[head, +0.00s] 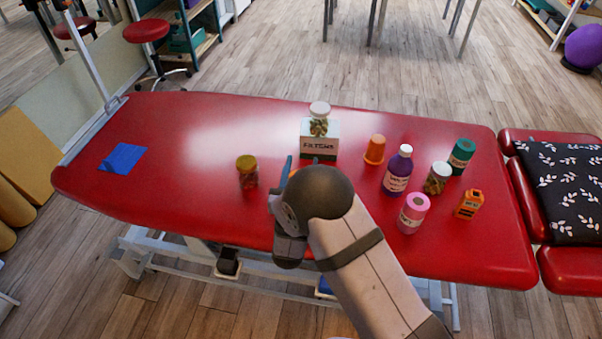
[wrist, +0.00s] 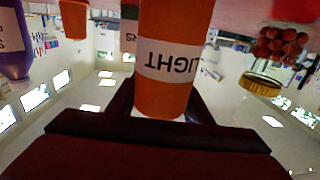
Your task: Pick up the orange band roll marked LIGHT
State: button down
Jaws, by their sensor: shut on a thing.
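The orange band roll (wrist: 175,25) stands large in the wrist view, with a white label reading LIGHT upside down. My gripper (wrist: 165,98) is shut on it, a dark finger on each side. I cannot tell whether the roll touches the table.
On the red table (head: 200,140), a yellow-lidded jar (head: 247,172) stands left of my gripper. A FILTERS box (head: 319,146) bearing a jar (head: 319,122) is behind. An orange cup (head: 374,150), purple bottle (head: 397,172), pink roll (head: 413,213) and others stand right. The table's left is mostly clear.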

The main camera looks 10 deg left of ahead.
notch_tip(320, 180, up, 10)
dwell(0.6)
